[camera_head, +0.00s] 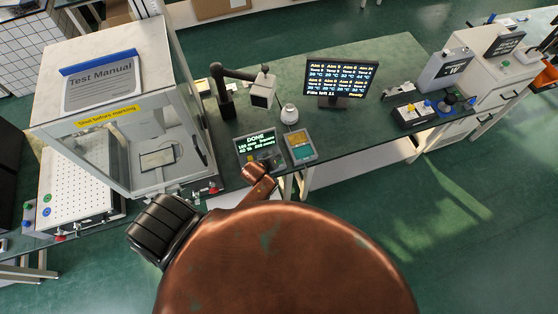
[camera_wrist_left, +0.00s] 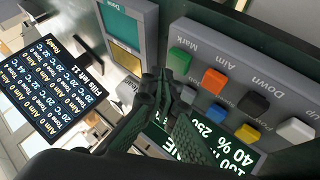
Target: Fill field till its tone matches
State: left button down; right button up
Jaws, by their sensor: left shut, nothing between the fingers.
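A small panel (camera_head: 300,146) with a yellow field and a teal field lies near the bench's front edge. In the left wrist view its teal field (camera_wrist_left: 121,19) and yellow field (camera_wrist_left: 126,58) show, with the word Done beside them. My right gripper is not seen.
A monitor (camera_head: 340,83) lists Aim and Tone values, fills left 11 and Ready. A white bottle (camera_head: 289,114) and an arm-mounted device (camera_head: 262,90) stand behind the panel. A glass-fronted cabinet (camera_head: 104,117) is at left.

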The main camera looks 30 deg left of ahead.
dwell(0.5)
pick_arm(q)
jog(key=shift+f, duration=0.15)
jog(key=shift+f, duration=0.25)
jog(key=shift+f, duration=0.5)
dwell(0.7)
jog(key=shift+r, duration=0.1)
jog(key=shift+r+p, duration=0.8)
jog(key=shift+p, duration=0.05)
notch_tip(320, 180, up, 5)
jog(key=p, duration=0.5)
jog(key=shift+r, duration=0.1)
